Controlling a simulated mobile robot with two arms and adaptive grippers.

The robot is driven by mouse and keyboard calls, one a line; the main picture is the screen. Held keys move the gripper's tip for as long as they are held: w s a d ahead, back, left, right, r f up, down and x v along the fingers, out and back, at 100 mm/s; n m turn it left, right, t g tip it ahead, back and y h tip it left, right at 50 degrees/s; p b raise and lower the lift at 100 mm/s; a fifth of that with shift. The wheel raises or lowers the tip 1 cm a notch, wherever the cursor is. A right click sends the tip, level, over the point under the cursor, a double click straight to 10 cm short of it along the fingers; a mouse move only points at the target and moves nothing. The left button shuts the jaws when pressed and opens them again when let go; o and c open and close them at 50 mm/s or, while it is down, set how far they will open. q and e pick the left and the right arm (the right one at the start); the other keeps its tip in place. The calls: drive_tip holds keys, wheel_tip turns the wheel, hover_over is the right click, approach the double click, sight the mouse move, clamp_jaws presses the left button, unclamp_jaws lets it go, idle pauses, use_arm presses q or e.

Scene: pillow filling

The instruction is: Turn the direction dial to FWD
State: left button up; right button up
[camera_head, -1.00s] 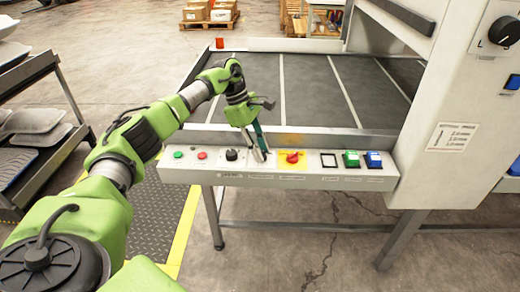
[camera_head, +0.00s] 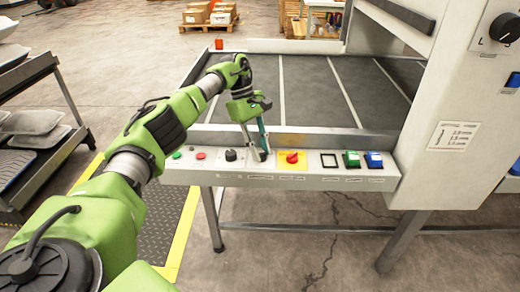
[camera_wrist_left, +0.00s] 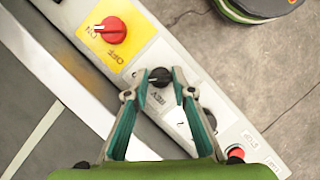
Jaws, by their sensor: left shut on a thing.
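The direction dial (camera_wrist_left: 160,77) is a small black knob on the grey control panel (camera_head: 320,182). In the left wrist view it sits between my left gripper's (camera_wrist_left: 160,76) two fingertips, which are closed on its sides. A printed "REV" label lies beside it; the dial's exact pointing is too small to tell. In the head view my left gripper (camera_head: 259,153) reaches down to the panel, left of the red switch, and its fingers partly hide the dial. My right gripper is not in view.
A red rotary switch (camera_head: 292,157) on a yellow plate sits right of the dial. Another black knob (camera_head: 231,155), a red button (camera_head: 201,155) and a green button (camera_head: 177,155) sit left. Green (camera_head: 352,159) and blue (camera_head: 374,159) buttons sit farther right. The grey table bed (camera_head: 320,90) lies behind.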

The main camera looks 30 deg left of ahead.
use_arm(q)
drive_tip(key=o, duration=1.1)
drive_tip(key=v, duration=0.7)
drive_tip(key=shift+r, duration=0.3)
drive_tip(key=shift+a, duration=0.1)
